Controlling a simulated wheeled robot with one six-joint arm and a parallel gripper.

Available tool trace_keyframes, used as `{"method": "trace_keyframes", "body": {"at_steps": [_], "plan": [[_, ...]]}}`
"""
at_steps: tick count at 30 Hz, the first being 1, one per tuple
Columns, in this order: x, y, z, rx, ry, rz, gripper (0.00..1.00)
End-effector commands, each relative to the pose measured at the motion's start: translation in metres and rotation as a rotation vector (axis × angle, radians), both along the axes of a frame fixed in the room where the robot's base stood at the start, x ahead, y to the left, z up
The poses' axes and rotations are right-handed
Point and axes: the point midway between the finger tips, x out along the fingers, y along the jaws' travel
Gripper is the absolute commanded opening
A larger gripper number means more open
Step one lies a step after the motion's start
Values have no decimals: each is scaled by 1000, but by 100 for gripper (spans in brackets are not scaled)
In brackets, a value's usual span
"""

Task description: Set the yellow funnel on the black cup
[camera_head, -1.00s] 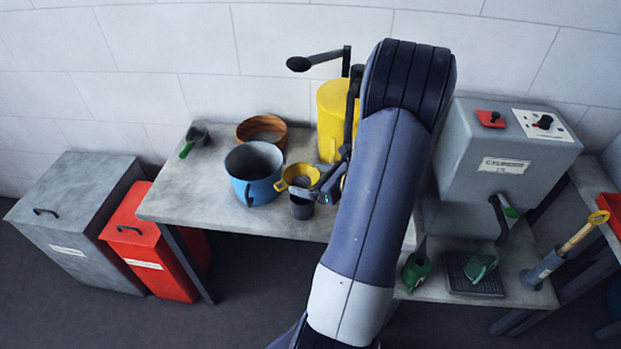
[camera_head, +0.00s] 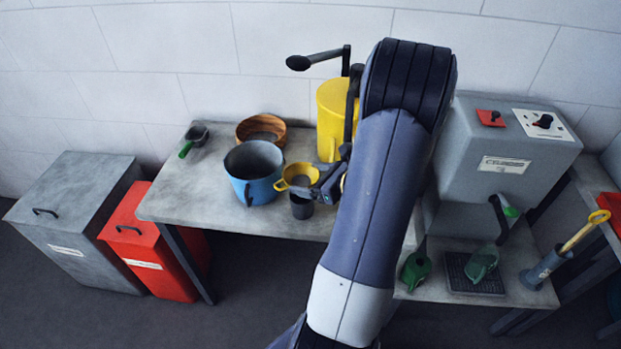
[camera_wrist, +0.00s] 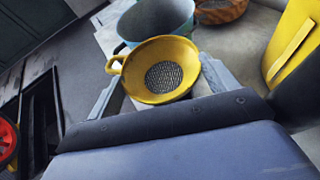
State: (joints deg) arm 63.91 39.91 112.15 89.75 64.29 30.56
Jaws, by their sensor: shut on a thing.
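The yellow funnel (camera_head: 297,174) has a round bowl, a dark mesh in its middle and a small side handle. My gripper (camera_head: 322,187) is shut on the funnel and holds it just above the black cup (camera_head: 302,206), towards the table's front edge. In the wrist view the funnel (camera_wrist: 160,70) sits between my two fingers, its bowl facing the camera. There the cup is hidden behind it. In the head view the funnel's lower part overlaps the cup's top; I cannot tell whether they touch.
A blue pot (camera_head: 253,172) stands close left of the cup. Behind it is a wooden bowl (camera_head: 261,131); a tall yellow canister (camera_head: 335,115) stands behind the funnel. A small green-handled scoop (camera_head: 194,138) lies at the back left. The left of the table (camera_head: 185,190) is clear.

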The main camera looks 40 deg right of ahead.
Motion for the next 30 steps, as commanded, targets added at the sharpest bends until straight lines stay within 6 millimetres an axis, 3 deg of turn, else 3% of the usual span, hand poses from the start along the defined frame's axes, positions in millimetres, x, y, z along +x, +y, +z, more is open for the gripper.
{"method": "trace_keyframes", "body": {"at_steps": [30], "plan": [[0, 0, -12, -1, 0, 0, 59]]}}
